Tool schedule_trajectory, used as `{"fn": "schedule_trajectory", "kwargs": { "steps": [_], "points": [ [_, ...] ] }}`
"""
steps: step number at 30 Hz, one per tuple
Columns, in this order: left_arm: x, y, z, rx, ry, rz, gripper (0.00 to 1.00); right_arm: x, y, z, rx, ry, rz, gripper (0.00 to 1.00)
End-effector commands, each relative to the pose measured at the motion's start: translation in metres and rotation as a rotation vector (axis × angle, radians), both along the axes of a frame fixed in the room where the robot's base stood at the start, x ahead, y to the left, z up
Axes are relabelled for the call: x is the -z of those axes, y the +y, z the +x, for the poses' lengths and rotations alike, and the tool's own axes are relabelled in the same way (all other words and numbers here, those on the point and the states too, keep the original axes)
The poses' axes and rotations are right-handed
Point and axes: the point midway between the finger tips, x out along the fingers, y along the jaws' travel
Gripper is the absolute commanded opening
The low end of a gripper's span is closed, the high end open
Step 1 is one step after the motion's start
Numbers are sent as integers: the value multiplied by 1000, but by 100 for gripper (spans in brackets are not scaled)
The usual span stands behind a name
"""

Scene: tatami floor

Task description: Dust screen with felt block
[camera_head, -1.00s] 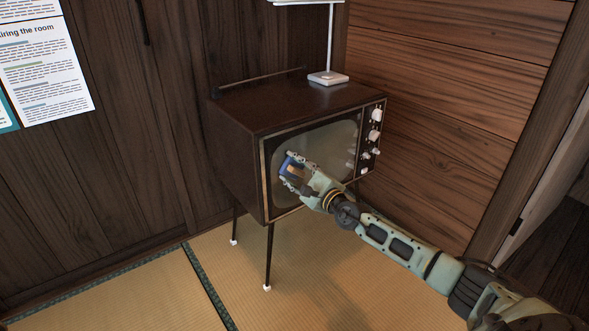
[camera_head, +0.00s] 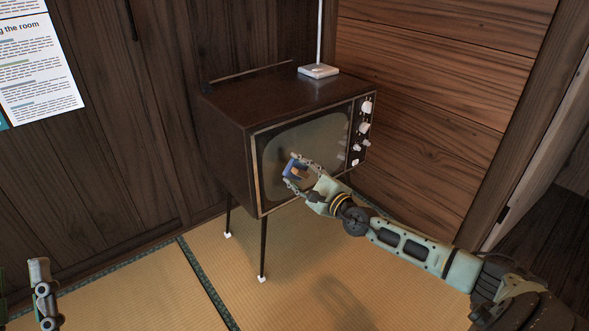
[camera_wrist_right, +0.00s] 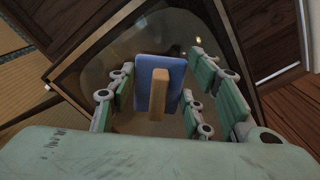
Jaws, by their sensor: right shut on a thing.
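The screen (camera_head: 318,140) is the dark grey-brown glass on the front of a brown television (camera_head: 225,150) on thin legs. The felt block (camera_head: 291,168) is blue with a wooden handle. My right gripper (camera_head: 297,171) is shut on it in front of the screen's lower left part. In the right wrist view the felt block (camera_wrist_right: 160,82) stands between the fingers, with its handle towards me and the screen (camera_wrist_right: 120,68) behind it. I cannot tell whether the felt touches the glass.
White knobs (camera_head: 361,132) line the television's right side. Wooden walls (camera_head: 430,100) close in behind and at right. The tatami floor (camera_head: 180,285) in front is clear.

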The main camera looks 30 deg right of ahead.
Motion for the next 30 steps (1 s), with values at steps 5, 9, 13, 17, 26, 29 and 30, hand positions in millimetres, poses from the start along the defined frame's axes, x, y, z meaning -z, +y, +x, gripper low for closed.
{"fn": "schedule_trajectory", "kwargs": {
  "steps": [5, 9, 13, 17, 26, 29, 30],
  "points": [
    [2, 0, 1, -1, 10, 4, 45, -1, 0, -1, 0, -1, 0, 22],
    [2, 0, 1, -1, 10, 4, 45, -1, 0, -1, 0, -1, 0, 22],
    [4, -1, 5, -2, 33, 10, 45, 0, -1, -7, -1, 1, -1, 22],
    [15, -2, 13, -6, 99, 29, 45, -1, -1, -18, -1, 1, 0, 22],
    [26, -2, 21, -9, 163, 47, 45, -1, -2, -31, 0, -1, 0, 22],
    [26, -2, 21, -9, 163, 47, 45, -1, -2, -31, 0, -1, 0, 22],
    [26, -2, 21, -9, 163, 47, 45, -1, -3, -31, 0, -1, 0, 22]
  ]
}}
